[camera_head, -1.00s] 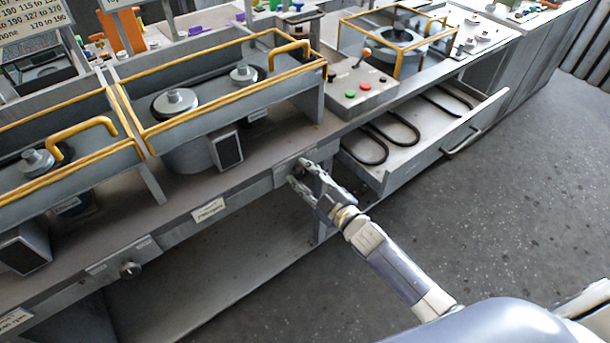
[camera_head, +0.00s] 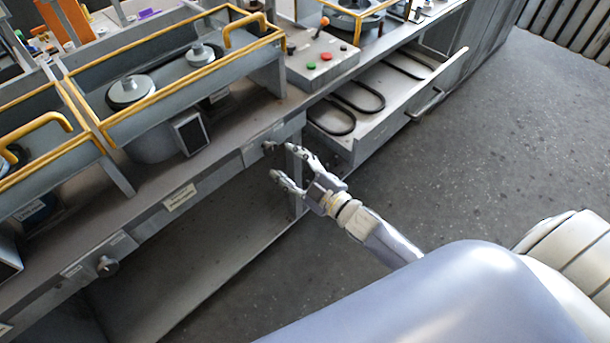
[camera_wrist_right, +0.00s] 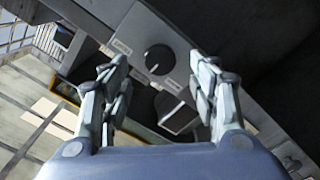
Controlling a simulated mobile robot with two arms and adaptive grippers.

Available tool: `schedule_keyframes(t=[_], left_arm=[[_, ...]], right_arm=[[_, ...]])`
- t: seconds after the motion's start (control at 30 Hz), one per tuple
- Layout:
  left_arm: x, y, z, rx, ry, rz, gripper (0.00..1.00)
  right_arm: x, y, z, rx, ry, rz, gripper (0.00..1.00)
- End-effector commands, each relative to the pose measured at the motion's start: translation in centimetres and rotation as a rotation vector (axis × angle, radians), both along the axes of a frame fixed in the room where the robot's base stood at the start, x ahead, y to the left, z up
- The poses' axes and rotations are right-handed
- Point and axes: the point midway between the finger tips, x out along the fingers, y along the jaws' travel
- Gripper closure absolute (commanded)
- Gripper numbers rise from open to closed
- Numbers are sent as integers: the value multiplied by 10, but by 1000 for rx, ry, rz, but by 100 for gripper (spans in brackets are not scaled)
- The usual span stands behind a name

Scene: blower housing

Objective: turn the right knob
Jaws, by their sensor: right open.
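In the right wrist view the knob (camera_wrist_right: 158,59) is black with a pale pointer line and sits between the fingertips in the picture. My right gripper (camera_head: 285,162) is open and empty, just in front of the knob. Its two fingers (camera_wrist_right: 159,72) stand apart on either side of the knob, and I see no contact. My left gripper is not in view.
Another knob (camera_head: 107,266) sits farther left on the bench front. An open drawer (camera_head: 400,120) with dark belts juts out right of my right gripper. A control box (camera_head: 322,60) with buttons stands above. Floor in front is clear.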

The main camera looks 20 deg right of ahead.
Motion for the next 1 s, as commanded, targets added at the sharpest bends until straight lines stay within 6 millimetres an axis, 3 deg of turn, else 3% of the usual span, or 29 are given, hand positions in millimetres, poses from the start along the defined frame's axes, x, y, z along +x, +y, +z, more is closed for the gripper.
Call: schedule_keyframes(t=[0.2,0.4,1.0], left_arm=[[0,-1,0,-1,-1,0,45],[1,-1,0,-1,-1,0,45],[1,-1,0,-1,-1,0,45]], right_arm=[[-38,-13,-1,0,3,0,45],[-56,-20,-1,0,2,0,45],[-60,-22,0,0,0,0,45]])
